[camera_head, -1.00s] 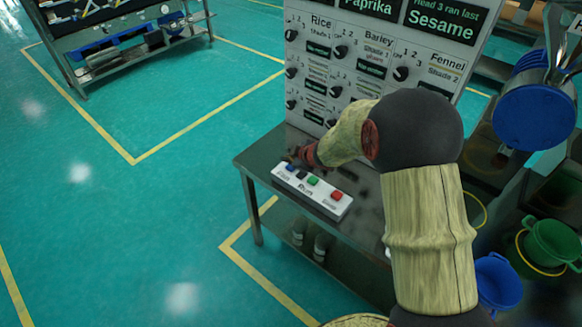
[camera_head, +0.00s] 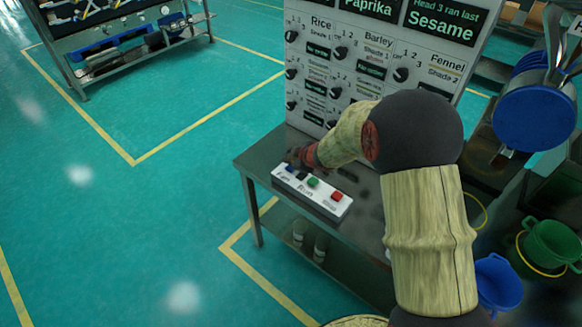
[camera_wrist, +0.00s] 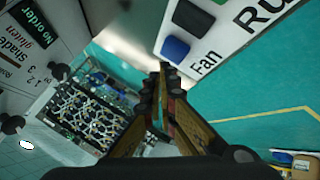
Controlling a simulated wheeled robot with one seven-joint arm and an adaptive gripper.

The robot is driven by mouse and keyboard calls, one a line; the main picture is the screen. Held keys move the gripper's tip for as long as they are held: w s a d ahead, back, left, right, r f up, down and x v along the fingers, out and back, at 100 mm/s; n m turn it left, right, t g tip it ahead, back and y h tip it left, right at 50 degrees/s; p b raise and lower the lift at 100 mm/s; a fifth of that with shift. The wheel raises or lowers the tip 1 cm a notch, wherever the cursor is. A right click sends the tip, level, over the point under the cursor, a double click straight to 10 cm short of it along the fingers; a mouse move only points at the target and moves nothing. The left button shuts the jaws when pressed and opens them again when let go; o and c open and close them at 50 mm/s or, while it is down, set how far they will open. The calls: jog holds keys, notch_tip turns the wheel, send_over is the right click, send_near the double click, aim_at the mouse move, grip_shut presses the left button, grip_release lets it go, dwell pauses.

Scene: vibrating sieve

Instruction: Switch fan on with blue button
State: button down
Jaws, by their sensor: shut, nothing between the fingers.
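The white button box (camera_head: 318,199) lies on the dark metal table. It carries a blue button (camera_head: 290,168) above the word "Fan", a dark button (camera_head: 302,175), a green button (camera_head: 313,182) and a red button (camera_head: 336,196). In the wrist view the blue button (camera_wrist: 175,49) and the dark button (camera_wrist: 192,16) show large on the box (camera_wrist: 207,47). My gripper (camera_wrist: 165,72) is shut and empty, with its tips just beside the box's edge near the blue button. In the head view my gripper (camera_head: 297,157) is just behind the box's left end. I cannot tell whether it touches.
A tall panel (camera_head: 376,50) with knobs and labels stands at the back of the table (camera_head: 260,160). Blue and green buckets (camera_head: 552,240) stand at the right. A cluttered rack (camera_head: 120,45) is far at the left. The floor at the left is open.

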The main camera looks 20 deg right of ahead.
aim_at(289, 168)
jog(key=shift+f, duration=0.1)
jog(key=shift+f, duration=0.3)
jog(key=shift+f+b, duration=0.5)
jog(key=shift+f, duration=0.05)
dwell(0.8)
jog(key=shift+r, duration=0.15)
jog(key=shift+r+p, duration=0.8)
jog(key=shift+p, duration=0.25)
notch_tip(289, 168, up, 5)
jog(key=p, duration=0.5)
dwell(0.5)
